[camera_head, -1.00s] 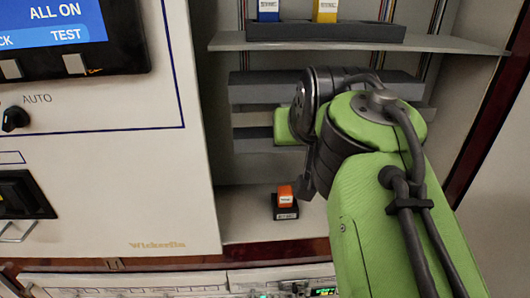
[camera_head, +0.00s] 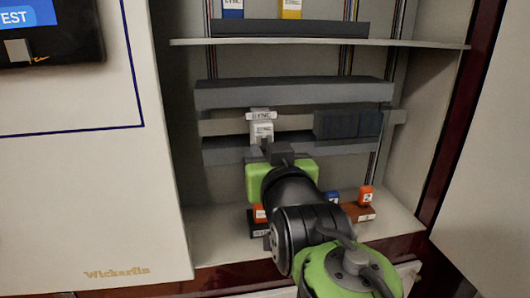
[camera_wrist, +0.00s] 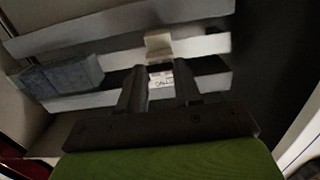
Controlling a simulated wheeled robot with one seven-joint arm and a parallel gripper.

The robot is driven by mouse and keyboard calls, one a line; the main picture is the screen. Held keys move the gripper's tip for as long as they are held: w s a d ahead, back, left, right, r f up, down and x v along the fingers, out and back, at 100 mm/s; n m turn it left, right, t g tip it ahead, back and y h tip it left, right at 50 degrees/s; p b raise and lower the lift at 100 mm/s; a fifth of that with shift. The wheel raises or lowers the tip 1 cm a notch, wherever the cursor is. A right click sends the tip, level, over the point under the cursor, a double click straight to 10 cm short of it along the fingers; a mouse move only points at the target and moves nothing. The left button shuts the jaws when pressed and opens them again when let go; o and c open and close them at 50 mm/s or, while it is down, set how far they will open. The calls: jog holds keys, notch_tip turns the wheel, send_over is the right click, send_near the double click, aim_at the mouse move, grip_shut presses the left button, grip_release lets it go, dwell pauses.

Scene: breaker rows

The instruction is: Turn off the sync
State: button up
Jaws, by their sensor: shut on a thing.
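A white breaker module (camera_head: 262,129) sits on the middle rail of the open cabinet; its labels are too blurred to read surely. It also shows in the wrist view (camera_wrist: 158,42), with a small printed white face between my fingers. My gripper (camera_head: 267,150) reaches up to the module's lower part from the front. In the wrist view my gripper (camera_wrist: 160,88) has its two dark fingers either side of that white face, shut on it. The fingers hide part of the module, so the switch position cannot be told.
Dark blocks (camera_head: 348,124) sit on the same rail to the right. Blue (camera_head: 233,8) and yellow (camera_head: 291,8) modules stand on the upper shelf (camera_head: 420,44). Orange (camera_head: 366,196) and blue pieces lie on the cabinet floor. A white panel (camera_head: 80,200) stands at left.

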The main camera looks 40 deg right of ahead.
dwell(0.4)
jog(key=o, duration=1.1)
jog(key=shift+c, duration=0.2)
jog(key=p+v, duration=0.2)
jog(key=v, duration=1.3)
jog(key=shift+s+a+p, duration=0.25)
jog(key=shift+s+p, duration=0.05)
jog(key=shift+p, duration=0.1)
jog(key=shift+w+f, duration=0.1)
jog(key=shift+f, duration=0.1)
